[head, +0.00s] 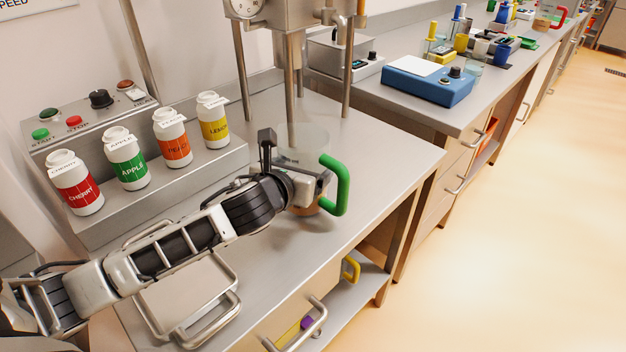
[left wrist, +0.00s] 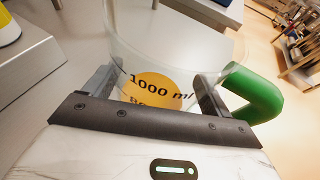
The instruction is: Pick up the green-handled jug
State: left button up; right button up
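The green-handled jug (head: 303,140) is clear, with an orange label, and stands upright at the right part of the steel counter, partly hidden behind my left gripper. Its green handle (head: 341,186) points right. In the left wrist view the jug (left wrist: 150,55) shows "1000 ml" on its label, and its handle (left wrist: 256,95) is on the right. My left gripper (left wrist: 157,90) has one finger on each side of the jug body, the right finger between body and handle. Both fingers look very close to the wall; I cannot tell if they press on it. My right gripper is not in view.
Several labelled bottles, including the lemon bottle (head: 213,120), stand on a raised ledge behind my left arm. The hopper's metal posts (head: 290,75) rise behind the jug. A blue scale (head: 427,82) sits on the far counter. The counter to the right of the handle is clear.

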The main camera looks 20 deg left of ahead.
pick_arm(q)
jog(key=shift+r, duration=0.1)
jog(key=shift+c, duration=1.4)
